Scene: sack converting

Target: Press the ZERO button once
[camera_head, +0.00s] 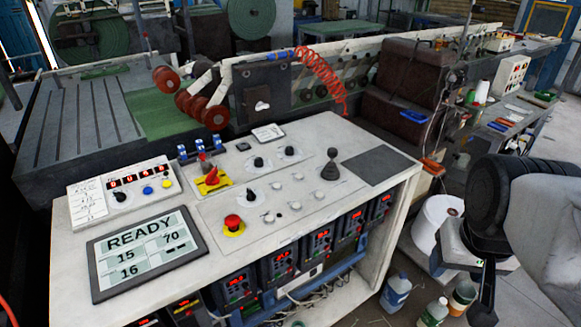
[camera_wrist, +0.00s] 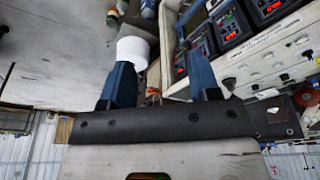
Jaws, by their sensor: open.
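A white counter box (camera_head: 122,190) with a red digit display sits at the left end of the control desk. It carries a black knob (camera_head: 120,197), a blue button (camera_head: 148,190) and a yellow button (camera_head: 166,183). The labels are too small to read, so I cannot tell which button is ZERO. In the wrist view my gripper (camera_wrist: 162,70) is open, its two blue fingers apart with nothing held between them. In the head view my arm is at the right, well away from the counter box; the fingertips do not show there.
The control desk (camera_head: 290,215) bears a READY screen (camera_head: 146,251), a red mushroom button (camera_head: 232,223), a red-and-yellow switch (camera_head: 211,180) and a black joystick (camera_head: 330,165). A white roll (camera_head: 436,222) and bottles (camera_head: 396,292) stand right of the desk. Space above the desk is mostly clear.

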